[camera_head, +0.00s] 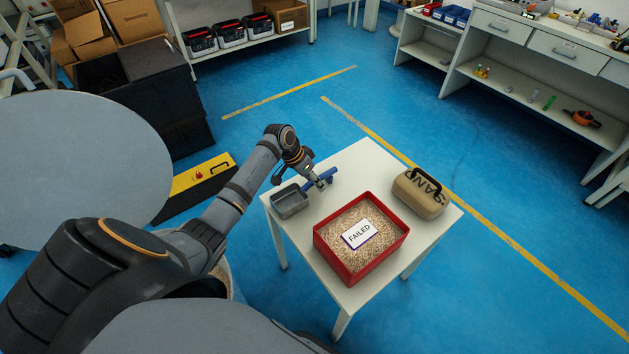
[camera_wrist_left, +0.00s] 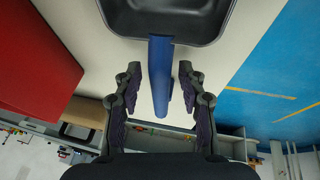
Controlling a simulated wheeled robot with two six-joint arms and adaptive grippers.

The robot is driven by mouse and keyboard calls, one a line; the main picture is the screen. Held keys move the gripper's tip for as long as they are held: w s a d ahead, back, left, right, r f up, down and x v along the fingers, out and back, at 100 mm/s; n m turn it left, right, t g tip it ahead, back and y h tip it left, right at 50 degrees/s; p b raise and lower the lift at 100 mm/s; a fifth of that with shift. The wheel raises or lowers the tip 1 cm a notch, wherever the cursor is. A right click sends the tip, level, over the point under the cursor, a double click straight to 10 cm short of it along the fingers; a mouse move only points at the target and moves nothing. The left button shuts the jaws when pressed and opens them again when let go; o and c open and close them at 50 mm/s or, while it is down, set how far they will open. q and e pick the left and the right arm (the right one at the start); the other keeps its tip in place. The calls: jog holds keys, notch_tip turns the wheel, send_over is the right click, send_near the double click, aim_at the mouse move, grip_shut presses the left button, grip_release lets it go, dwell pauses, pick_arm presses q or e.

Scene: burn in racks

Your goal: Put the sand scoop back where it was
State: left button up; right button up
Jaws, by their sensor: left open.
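The sand scoop (camera_head: 290,203) has a grey pan and a blue handle (camera_head: 325,178), and it rests on the left corner of the white table. My left gripper (camera_head: 319,185) is at the handle. In the left wrist view, the left gripper (camera_wrist_left: 161,85) is open, its fingers on either side of the blue handle (camera_wrist_left: 160,60) with a gap on both sides. The scoop's pan (camera_wrist_left: 190,22) lies beyond the fingertips, cut off by the top edge. My right gripper is not in view.
On the white table (camera_head: 357,157), a red box (camera_head: 362,274) of sand-coloured grains holds a "FAILED" sign (camera_head: 360,234). A tan sandbag (camera_head: 420,194) with a black handle is to its right.

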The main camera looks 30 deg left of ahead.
pick_arm(q)
jog(key=p+v, duration=0.1)
jog(key=v, duration=1.1)
jog(key=shift+r+p, duration=0.15)
jog(key=shift+p, duration=0.15)
jog(key=shift+d, duration=0.1)
